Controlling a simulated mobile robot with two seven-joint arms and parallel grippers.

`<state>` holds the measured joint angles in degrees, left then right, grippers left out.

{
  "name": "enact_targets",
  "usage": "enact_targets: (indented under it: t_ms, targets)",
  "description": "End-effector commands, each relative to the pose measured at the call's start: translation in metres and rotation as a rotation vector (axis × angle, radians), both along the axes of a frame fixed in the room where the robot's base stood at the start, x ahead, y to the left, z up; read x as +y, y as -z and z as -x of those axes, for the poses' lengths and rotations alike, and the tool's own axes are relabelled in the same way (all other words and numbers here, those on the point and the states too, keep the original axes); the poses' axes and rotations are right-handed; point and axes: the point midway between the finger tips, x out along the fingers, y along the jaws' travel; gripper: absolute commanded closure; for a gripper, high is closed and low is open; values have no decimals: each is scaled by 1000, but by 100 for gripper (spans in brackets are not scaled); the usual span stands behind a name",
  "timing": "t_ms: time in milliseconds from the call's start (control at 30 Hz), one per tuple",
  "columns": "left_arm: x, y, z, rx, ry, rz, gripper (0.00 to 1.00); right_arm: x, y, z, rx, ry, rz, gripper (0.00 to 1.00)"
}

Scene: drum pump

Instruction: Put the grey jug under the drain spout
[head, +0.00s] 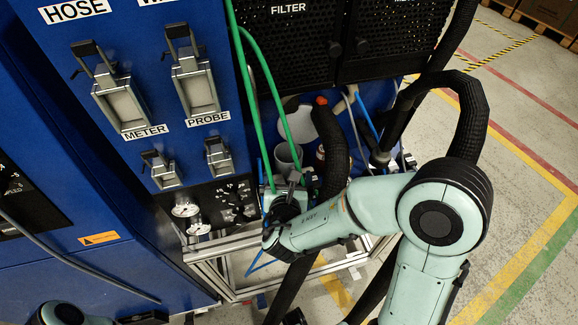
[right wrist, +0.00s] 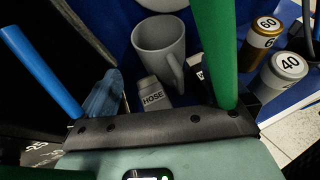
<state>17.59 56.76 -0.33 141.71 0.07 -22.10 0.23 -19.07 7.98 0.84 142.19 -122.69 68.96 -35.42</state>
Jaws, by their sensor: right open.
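The grey jug (head: 288,158) stands among hoses below the mesh panels. In the right wrist view it shows upright and open-topped, with its handle on the right (right wrist: 158,52). My right gripper (head: 284,186) is open and just in front of the jug, apart from it as far as I can tell. Nothing shows held in it. Green hoses cross in front of the jug in the head view. I cannot make out the drain spout for certain. A bit of my left arm shows at the bottom left edge; its jaws are not seen.
A small HOSE-labelled container (right wrist: 153,95) stands in front of the jug. Numbered cans (right wrist: 284,72) stand to its right. A blue rod-like hose (right wrist: 40,70) and a green hose (right wrist: 211,45) pass close by. The blue cabinet (head: 130,190) stands left; open floor lies right.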

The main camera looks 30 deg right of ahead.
Motion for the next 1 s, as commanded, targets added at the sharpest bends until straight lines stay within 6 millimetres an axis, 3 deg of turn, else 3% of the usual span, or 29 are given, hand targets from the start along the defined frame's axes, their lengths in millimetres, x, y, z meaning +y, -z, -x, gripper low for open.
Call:
enact_targets:
  t_ms: [633,967,1000]
  targets:
    - [0,-4,-1,-1,0,0,57,-37,35,-61,3,2,1,0]
    - [0,-4,-1,-1,0,0,57,-40,38,-67,1,0,0,0]
    - [0,-4,-1,-1,0,0,57,-40,38,-67,1,0,0,13]
